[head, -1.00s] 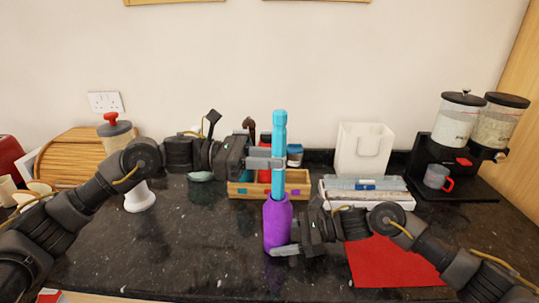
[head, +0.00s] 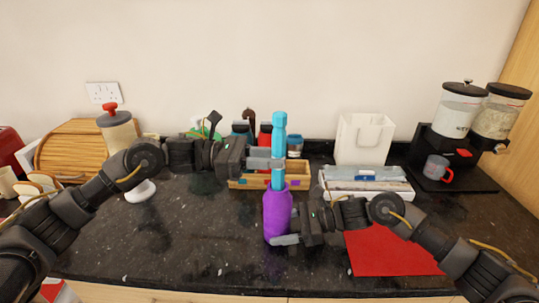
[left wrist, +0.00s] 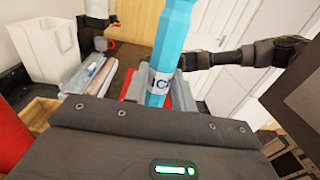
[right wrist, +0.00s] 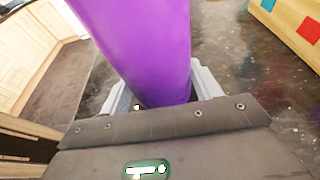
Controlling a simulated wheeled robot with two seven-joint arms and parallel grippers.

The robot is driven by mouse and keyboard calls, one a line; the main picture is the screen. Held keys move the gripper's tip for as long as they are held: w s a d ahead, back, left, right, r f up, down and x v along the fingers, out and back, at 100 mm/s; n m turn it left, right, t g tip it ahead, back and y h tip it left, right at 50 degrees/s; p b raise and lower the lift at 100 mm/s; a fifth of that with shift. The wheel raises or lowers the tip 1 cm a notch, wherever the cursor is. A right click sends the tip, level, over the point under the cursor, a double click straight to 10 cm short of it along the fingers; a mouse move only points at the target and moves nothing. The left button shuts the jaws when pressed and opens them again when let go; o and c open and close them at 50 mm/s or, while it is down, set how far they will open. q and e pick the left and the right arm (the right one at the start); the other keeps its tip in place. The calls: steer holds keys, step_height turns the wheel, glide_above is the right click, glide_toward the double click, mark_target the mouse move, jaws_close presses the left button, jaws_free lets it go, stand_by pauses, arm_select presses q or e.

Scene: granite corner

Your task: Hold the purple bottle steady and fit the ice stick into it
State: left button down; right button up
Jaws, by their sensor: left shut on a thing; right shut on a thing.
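The purple bottle (head: 278,215) stands upright on the dark counter. My right gripper (head: 287,240) is shut on its lower part; the bottle also fills the right wrist view (right wrist: 145,45) between the fingers. The light-blue ice stick (head: 279,130) is upright above the bottle. My left gripper (head: 266,163) is shut around its middle. In the left wrist view the stick (left wrist: 171,40) shows part of its lettering between the fingers. The stick's lower end is hidden at the bottle's mouth and appears to be inside the neck.
A wooden box (head: 240,183) with coloured squares is behind the bottle. A white bag (head: 364,140) and a pale tray (head: 345,190) are at the back right. A red mat (head: 390,258) lies right of the bottle. The counter left of the bottle is clear.

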mark_target(272, 184)
arm_select(q)
steer(key=shift+f, duration=3.35)
steer(key=c, duration=1.1)
jaws_free()
steer(key=shift+s, duration=0.1)
steer(key=shift+f, duration=0.1)
steer(key=a, duration=1.2)
steer(key=shift+w+r, duration=0.2)
steer(key=shift+w, duration=0.15)
arm_select(e)
steer(key=shift+f, duration=0.1)
steer(key=o, duration=0.8)
steer(key=shift+o, duration=0.2)
steer(key=shift+d, duration=0.1)
